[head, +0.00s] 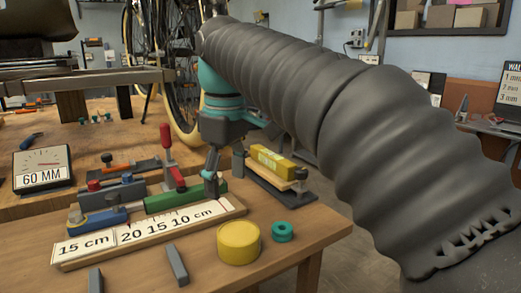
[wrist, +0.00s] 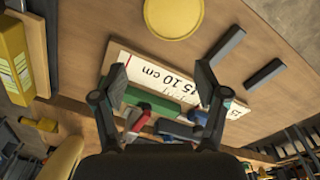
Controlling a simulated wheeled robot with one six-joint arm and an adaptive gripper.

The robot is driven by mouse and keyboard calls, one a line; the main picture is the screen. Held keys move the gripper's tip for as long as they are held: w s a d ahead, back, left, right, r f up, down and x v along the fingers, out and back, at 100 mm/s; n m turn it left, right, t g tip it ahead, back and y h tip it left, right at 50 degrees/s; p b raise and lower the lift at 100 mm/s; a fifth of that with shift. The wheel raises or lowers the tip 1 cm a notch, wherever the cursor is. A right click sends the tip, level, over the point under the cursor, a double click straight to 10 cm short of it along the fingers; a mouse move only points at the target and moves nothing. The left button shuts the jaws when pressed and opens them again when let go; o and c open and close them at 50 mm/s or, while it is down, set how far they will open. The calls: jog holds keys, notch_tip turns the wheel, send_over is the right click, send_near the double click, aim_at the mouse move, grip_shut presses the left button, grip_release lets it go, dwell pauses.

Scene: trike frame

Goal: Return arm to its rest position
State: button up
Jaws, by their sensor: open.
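My gripper (head: 211,178) hangs at the end of my arm, pointing down above the right part of the clamps and the white ruler board. In the wrist view my gripper (wrist: 161,78) is open, with its two fingers wide apart and nothing held between them. The white ruler board (head: 150,230) lies on the wooden table below. A green clamp bar (head: 172,202) with a red handle (head: 166,140) lies behind the board; the bar shows between the fingers in the wrist view. In the head view the fingertips overlap the green bar's right end; contact cannot be told.
A yellow round block (head: 239,243) and a teal ring (head: 283,231) stand right of the board. Two grey bars (head: 177,265) lie in front. A yellow box (head: 271,163) sits on a stand behind. A 60 MM gauge (head: 42,169) and a bicycle wheel (head: 183,85) are farther back.

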jog(key=s+d+f+m+t, duration=0.2)
jog(key=s+d+f+m, duration=0.2)
jog(key=d+f, duration=0.3)
jog(key=s+d+f+m+t, duration=0.2)
jog(key=s+d+f+m, duration=0.3)
jog(key=d, duration=0.6)
jog(key=shift+s+d+f+m+p, duration=0.3)
jog(key=shift+s+d+f+p, duration=0.1)
jog(key=shift+s+f, duration=0.4)
jog(key=s+d+f+m, duration=0.1)
jog(key=f, duration=0.1)
jog(key=s+d+f+m, duration=0.1)
jog(key=f, duration=0.1)
jog(key=s+d+f+t, duration=0.1)
jog(key=s+f, duration=0.1)
jog(key=shift+f+m, duration=0.4)
jog(key=shift+c, duration=0.2)
